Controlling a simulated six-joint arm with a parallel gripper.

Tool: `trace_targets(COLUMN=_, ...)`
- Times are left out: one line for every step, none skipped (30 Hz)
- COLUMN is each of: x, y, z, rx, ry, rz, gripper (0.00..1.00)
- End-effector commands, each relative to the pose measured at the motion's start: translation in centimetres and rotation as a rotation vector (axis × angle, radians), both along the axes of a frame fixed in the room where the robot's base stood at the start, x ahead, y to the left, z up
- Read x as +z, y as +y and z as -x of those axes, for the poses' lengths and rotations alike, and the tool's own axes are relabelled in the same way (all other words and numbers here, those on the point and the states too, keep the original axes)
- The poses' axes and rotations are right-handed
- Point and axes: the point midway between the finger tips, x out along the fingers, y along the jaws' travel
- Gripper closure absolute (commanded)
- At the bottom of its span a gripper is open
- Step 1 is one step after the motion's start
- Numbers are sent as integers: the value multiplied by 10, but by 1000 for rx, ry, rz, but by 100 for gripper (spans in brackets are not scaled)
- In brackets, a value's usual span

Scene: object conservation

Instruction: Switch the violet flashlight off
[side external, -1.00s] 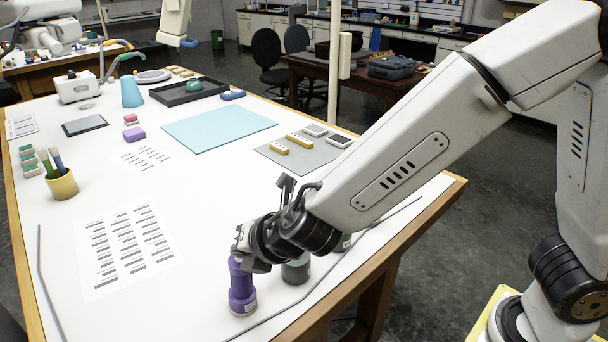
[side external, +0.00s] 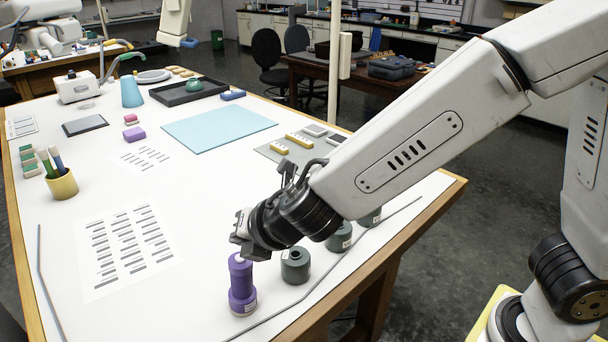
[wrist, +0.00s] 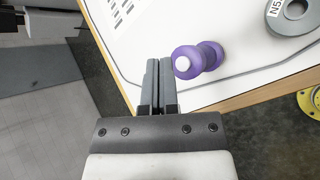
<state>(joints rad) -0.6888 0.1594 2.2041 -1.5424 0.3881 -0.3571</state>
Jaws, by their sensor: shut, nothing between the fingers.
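The violet flashlight (side external: 242,285) stands upright near the front edge of the table. It has a pale round cap on its top end, which shows in the wrist view as a white disc on the violet flashlight (wrist: 188,62). My gripper (side external: 240,252) is at the top of the flashlight in the side view. In the wrist view my gripper's fingers (wrist: 158,68) are together and empty, just left of the flashlight's top. I cannot tell whether the fingertips touch it. No light beam shows.
Grey-green cylinders stand to the right, the nearest one (side external: 295,265) close to the flashlight. A thin grey cable (side external: 305,295) runs along the table edge. A printed sheet (side external: 125,250) lies to the left. The white tabletop between is clear.

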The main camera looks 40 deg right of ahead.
Motion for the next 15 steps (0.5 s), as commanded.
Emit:
trace_targets(x=5, y=0, z=0, rx=-2, ry=-2, rz=-3, gripper=100)
trace_targets(x=7, y=0, z=0, rx=0, ry=-2, rz=-1, gripper=100)
trace_targets(x=10, y=-1, z=0, rx=-1, ry=-2, rz=-2, gripper=100)
trace_targets(x=12, y=-1, z=0, rx=0, ry=-1, rz=-3, gripper=100)
trace_targets(x=14, y=-1, z=0, rx=0, ry=-1, rz=-3, gripper=100)
trace_targets(x=16, y=-1, z=1, rx=0, ry=0, rz=-3, gripper=100)
trace_targets(x=18, y=-1, z=1, rx=1, ry=0, rz=-3, gripper=100)
trace_targets(x=21, y=-1, z=1, rx=0, ry=0, rz=-3, gripper=100)
trace_targets(x=23, y=-2, z=1, rx=0, ry=-1, rz=-3, gripper=100)
trace_targets(x=26, y=-2, z=1, rx=0, ry=-1, rz=-3, gripper=100)
trace_targets(x=28, y=-2, z=1, rx=-1, ry=-2, rz=-2, gripper=100)
trace_targets(x=30, y=-2, z=1, rx=-1, ry=-2, rz=-2, gripper=100)
trace_targets(x=33, y=-2, z=1, rx=0, ry=-2, rz=-1, gripper=100)
trace_targets(x=35, y=-2, z=1, rx=-1, ry=-2, rz=-2, gripper=100)
trace_targets(x=38, y=-2, z=1, rx=0, ry=-3, rz=-2, gripper=100)
